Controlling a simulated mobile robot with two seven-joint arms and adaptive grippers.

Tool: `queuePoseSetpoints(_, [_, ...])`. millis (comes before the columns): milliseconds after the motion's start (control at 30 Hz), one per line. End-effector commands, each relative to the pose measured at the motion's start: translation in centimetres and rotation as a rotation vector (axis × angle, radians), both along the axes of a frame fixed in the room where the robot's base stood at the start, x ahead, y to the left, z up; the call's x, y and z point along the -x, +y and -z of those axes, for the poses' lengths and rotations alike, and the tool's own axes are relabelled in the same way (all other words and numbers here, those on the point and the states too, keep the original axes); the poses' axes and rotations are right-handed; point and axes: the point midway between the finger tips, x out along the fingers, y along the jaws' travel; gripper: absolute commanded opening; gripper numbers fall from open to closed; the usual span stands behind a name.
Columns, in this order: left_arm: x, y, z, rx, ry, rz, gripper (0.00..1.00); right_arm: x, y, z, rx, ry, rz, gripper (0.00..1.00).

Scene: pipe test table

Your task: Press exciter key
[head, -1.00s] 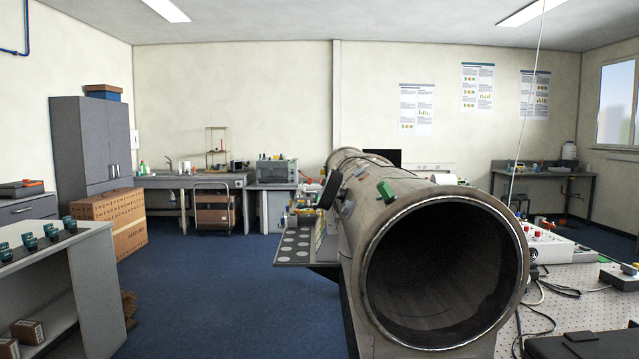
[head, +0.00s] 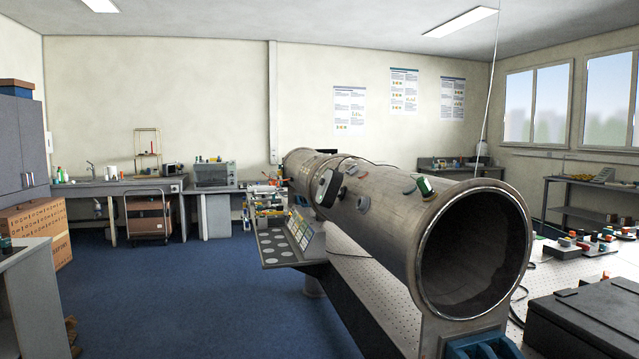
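A large grey metal pipe (head: 385,215) lies along the test table, its open end facing me at the right. A slanted panel with small coloured keys (head: 306,232) stands at the pipe's left side, above a dark shelf with pale round discs (head: 278,252). The keys are too small to read, so I cannot tell which one is the exciter key. A dark box-like device (head: 328,188) and a green-and-white part (head: 425,187) are on the pipe's side and top. Neither of my grippers is in view.
A perforated table top (head: 370,275) runs beside the pipe. A black case (head: 588,318) is at the lower right, with several coloured knobs (head: 585,243) behind it. Blue floor (head: 170,295) is open left of the pipe. A cardboard box (head: 38,232) and cabinet stand far left.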

Motion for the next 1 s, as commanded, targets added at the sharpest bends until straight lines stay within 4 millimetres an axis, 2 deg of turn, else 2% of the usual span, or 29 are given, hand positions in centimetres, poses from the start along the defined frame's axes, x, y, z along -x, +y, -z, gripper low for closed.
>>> queuePoseSetpoints(100, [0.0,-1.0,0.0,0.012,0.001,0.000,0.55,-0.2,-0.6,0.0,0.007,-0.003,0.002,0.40])
queuePoseSetpoints(167, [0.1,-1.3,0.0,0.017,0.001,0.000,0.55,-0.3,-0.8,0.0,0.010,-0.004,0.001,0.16])
queuePoseSetpoints(200, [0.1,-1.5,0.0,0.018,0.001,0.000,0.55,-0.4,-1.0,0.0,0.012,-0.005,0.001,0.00])
queuePoseSetpoints(600, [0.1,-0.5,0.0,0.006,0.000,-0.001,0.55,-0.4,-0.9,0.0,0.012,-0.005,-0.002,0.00])
queuePoseSetpoints(1000, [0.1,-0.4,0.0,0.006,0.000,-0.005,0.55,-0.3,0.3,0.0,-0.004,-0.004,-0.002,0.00])
